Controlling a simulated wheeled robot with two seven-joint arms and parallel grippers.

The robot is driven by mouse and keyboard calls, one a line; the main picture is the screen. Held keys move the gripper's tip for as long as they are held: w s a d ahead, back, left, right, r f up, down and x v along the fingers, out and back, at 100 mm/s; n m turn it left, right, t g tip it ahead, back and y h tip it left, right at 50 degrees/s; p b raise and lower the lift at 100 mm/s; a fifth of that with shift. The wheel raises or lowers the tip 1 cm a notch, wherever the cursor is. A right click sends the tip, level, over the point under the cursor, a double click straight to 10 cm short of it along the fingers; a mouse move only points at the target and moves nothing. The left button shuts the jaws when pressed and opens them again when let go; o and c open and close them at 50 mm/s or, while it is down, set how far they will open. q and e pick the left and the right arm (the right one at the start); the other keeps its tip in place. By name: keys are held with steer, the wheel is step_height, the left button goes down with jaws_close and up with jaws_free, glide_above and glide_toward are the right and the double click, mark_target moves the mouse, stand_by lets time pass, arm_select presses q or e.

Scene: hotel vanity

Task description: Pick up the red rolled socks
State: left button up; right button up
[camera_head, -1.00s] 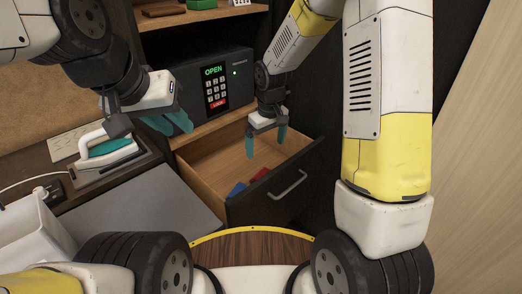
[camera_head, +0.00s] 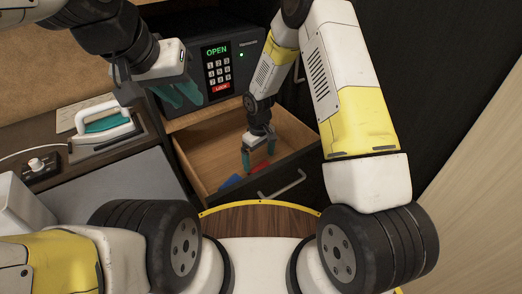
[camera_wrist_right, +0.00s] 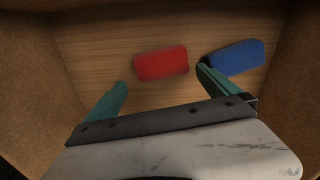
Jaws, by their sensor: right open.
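The red rolled socks (camera_head: 259,168) lie in the open drawer (camera_head: 196,158). They show as a red rounded bundle (camera_wrist_right: 161,62) on the wooden drawer floor in the right wrist view. My right gripper (camera_head: 258,158) is open and empty, reaching down into the drawer over the socks. In the right wrist view its teal fingers (camera_wrist_right: 161,78) are spread to either side of the red bundle's near edge; contact cannot be told. My left gripper (camera_head: 181,97) hangs in front of the safe with its teal fingers apart, holding nothing.
A blue bundle (camera_head: 230,182) lies beside the red one, close to a right finger in the wrist view (camera_wrist_right: 240,56). Drawer walls surround the right gripper. A safe (camera_head: 230,72) reading OPEN stands above. An iron (camera_head: 105,126) stands on the counter at left.

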mark_target(258, 164)
steer(key=f, duration=0.5)
steer(key=shift+s+a, duration=0.1)
steer(key=shift+a, duration=0.2)
steer(key=c, duration=1.4)
steer(key=shift+o, duration=0.2)
steer(key=shift+r, duration=0.15)
